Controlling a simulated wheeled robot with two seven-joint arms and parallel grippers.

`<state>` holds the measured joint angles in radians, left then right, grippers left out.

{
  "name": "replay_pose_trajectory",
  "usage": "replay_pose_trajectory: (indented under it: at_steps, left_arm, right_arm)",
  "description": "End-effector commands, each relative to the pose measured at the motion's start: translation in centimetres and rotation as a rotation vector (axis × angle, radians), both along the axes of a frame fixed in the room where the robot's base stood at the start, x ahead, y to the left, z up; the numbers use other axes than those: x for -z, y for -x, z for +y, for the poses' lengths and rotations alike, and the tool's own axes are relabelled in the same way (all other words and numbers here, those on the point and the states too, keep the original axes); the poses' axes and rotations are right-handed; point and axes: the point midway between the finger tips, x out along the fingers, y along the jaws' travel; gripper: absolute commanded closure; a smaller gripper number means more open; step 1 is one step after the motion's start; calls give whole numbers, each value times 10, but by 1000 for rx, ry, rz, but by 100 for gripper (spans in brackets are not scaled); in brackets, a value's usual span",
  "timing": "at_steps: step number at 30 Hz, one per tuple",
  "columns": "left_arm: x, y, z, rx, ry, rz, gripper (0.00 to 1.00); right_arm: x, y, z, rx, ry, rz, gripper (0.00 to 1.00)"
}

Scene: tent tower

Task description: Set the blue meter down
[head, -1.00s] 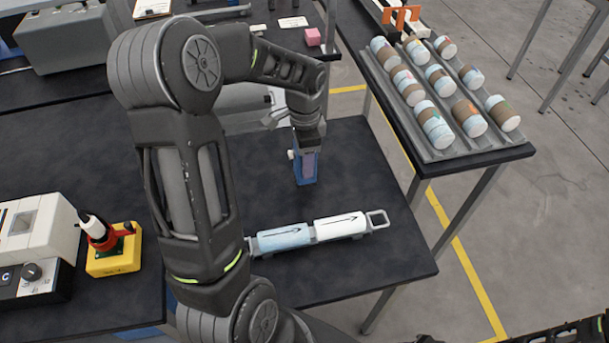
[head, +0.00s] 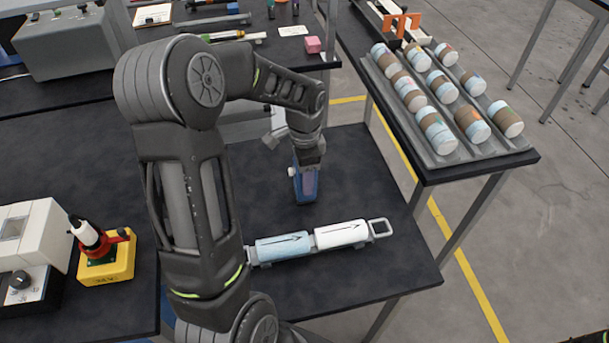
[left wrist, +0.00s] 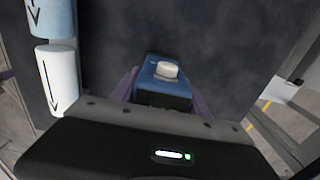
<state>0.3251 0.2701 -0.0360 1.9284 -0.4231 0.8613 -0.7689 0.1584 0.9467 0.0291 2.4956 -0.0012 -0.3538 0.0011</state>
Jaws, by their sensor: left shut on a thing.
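The blue meter (head: 305,186) is upright at the lower end of my left arm in the head view, over the dark table (head: 370,190). My left gripper (head: 306,168) is shut on it from above. In the left wrist view the meter (left wrist: 163,90) shows its blue face with a white knob, between the fingers of the left gripper (left wrist: 162,92). I cannot tell whether its base touches the table. My right gripper is not in view.
A holder with a light-blue cylinder (head: 283,246) and a white cylinder (head: 341,234) lies just in front of the meter. A tray (head: 440,155) of several banded cylinders stands at the right. A yellow box with a red clamp (head: 107,262) sits left. Table right of the meter is clear.

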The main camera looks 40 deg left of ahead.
Motion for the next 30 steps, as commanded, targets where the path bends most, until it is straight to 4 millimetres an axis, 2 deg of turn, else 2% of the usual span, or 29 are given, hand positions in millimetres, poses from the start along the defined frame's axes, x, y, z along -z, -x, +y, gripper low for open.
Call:
replay_pose_trajectory:
  at_steps: [1, 9, 19, 23, 30]
  left_arm:
    - [2, 0, 0, 0, 0, 0, 47]
    - [1, 0, 0, 0, 1, 1, 26]
    - [-4, 0, 0, 0, 0, 0, 26]
    - [-18, 0, 0, 0, 0, -1, 26]
    - [-66, 0, 0, 0, -1, -1, 26]
  right_arm:
    - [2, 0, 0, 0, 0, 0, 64]
    - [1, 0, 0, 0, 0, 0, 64]
    - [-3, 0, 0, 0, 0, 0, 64]
    - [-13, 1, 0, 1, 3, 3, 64]
    - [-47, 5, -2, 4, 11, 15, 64]
